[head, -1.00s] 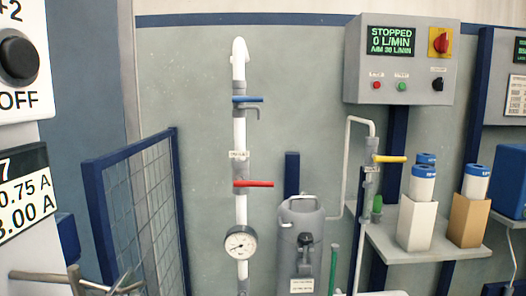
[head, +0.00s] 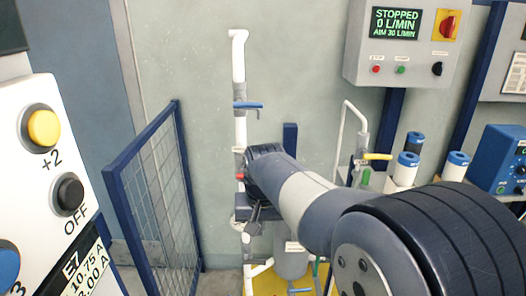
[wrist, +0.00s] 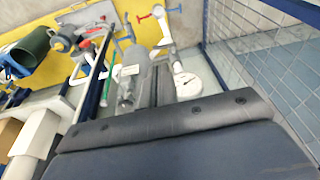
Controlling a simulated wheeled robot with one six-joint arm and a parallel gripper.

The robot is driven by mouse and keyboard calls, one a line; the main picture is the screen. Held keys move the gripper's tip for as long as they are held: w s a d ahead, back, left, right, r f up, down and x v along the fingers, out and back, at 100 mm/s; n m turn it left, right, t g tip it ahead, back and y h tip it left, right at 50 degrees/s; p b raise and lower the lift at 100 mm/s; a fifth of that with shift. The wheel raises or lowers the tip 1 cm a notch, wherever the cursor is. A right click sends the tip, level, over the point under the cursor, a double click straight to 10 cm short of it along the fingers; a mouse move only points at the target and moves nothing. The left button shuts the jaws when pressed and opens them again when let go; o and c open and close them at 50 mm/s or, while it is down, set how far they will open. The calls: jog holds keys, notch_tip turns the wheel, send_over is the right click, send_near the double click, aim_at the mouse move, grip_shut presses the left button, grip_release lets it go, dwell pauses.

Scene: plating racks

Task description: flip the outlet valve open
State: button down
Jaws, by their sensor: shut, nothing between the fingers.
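A white pipe (head: 239,65) stands upright against the wall. It carries a blue lever (head: 249,105) pointing right and, lower down, a red handle (head: 240,177) mostly hidden by my arm. A yellow lever (head: 377,156) sits on a thinner pipe to the right, pointing right. I cannot read which tag marks the outlet valve. My gripper (head: 254,226) is shut and empty, low in front of the white pipe. In the wrist view, my gripper (wrist: 160,68) points toward low pipework with a round gauge (wrist: 188,84), a red handle (wrist: 145,17) and a blue handle (wrist: 172,8).
The control box screen (head: 396,23) reads STOPPED, 0 L/MIN, AIM 30 L/MIN. A blue mesh fence (head: 160,200) stands left of the pipe. A grey canister (head: 290,262) stands behind my arm. White cylinders with blue tops (head: 455,165) and a blue unit (head: 500,160) are at right.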

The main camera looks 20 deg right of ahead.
jog(key=w+d+r+p, duration=0.1)
jog(key=w+r+p, duration=0.1)
jog(key=r, duration=0.5)
jog(key=w+d+r+t+h+p, duration=0.1)
jog(key=w+r+p, duration=0.1)
jog(key=r+p, duration=0.2)
jog(key=w+d+r+t+p, duration=0.1)
jog(key=w+r+p, duration=0.2)
jog(key=r, duration=0.7)
jog(key=shift+r+m+p, duration=0.2)
jog(key=shift+m+p, duration=0.2)
jog(key=shift+f, duration=0.1)
jog(key=p+x, duration=0.1)
jog(key=x, duration=1.2)
jog(key=shift+d+f, duration=0.25)
jog(key=shift+f, duration=0.2)
